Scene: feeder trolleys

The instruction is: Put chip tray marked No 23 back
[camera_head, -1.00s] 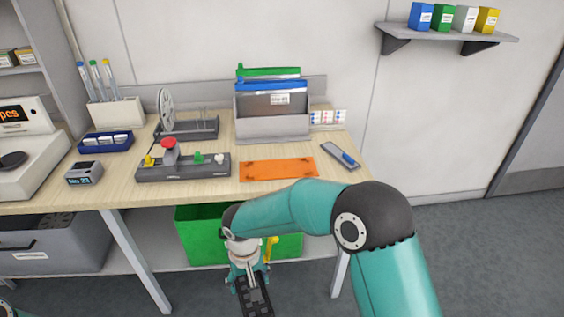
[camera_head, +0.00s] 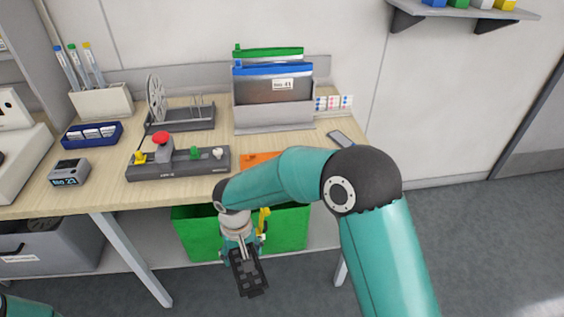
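A black chip tray (camera_head: 248,273) with square pockets hangs tilted in front of the bench, below the bench-top level. My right gripper (camera_head: 240,252) is at its upper end and appears shut on it. No number can be read on the tray. A small grey display (camera_head: 69,173) on the bench's left reads No 23. A grey holder (camera_head: 272,117) at the back of the bench holds blue-topped and green-topped folders; the front one carries a white label. My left gripper is out of view; only a bit of my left arm shows at the lower left.
An orange mat (camera_head: 258,158) lies on the bench, partly behind my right arm. A control box (camera_head: 178,166) with coloured knobs and a reel stand (camera_head: 182,118) are beside it. A green bin (camera_head: 290,228) stands under the bench, behind the gripper.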

